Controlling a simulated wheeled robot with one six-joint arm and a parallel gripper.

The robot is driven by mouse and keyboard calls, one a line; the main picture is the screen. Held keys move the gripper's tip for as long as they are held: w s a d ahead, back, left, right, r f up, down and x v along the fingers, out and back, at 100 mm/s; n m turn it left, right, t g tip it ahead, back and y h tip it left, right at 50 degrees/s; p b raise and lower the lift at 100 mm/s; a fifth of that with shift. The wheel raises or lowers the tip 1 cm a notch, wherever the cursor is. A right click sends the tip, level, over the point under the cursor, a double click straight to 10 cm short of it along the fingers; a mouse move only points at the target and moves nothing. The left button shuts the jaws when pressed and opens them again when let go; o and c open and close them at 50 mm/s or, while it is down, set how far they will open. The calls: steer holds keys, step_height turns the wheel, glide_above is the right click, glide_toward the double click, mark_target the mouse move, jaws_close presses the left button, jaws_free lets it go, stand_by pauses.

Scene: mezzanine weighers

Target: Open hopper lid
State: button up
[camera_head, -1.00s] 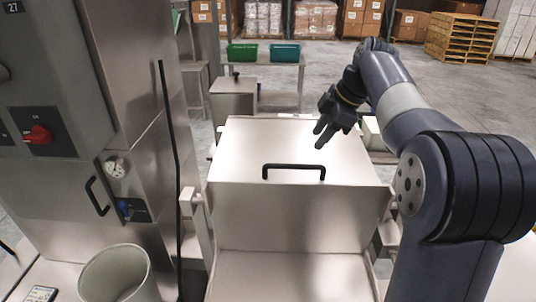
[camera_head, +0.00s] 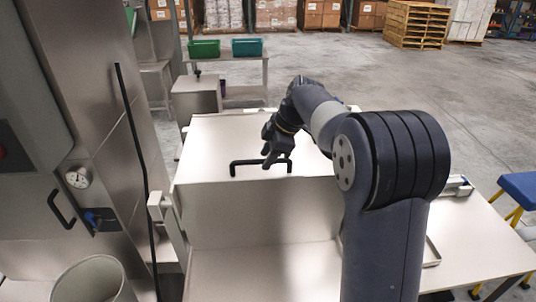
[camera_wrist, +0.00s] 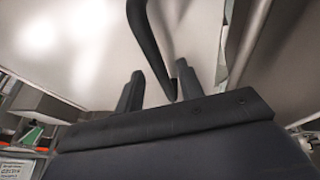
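The hopper lid (camera_head: 215,140) is a pale, flat metal panel, shut on top of the hopper (camera_head: 258,215). A black bar handle (camera_head: 244,163) stands on the lid near its front edge. My gripper (camera_head: 272,161) is at the right part of this handle, pointing down at it. In the wrist view, the two dark fingers of my gripper (camera_wrist: 158,88) are apart. The handle (camera_wrist: 148,40) runs down between them in the picture; I cannot tell whether they touch it. The fingertips partly hide the handle in the head view.
A steel cabinet with a small gauge (camera_head: 77,178) and a black door handle (camera_head: 61,209) stands at left. A pale bin (camera_head: 94,283) is at bottom left. A table (camera_head: 485,245) and blue stool (camera_head: 520,187) are at right. Open floor lies beyond.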

steer(key=shift+c, duration=0.5)
jaws_close()
steer(key=shift+r, duration=0.15)
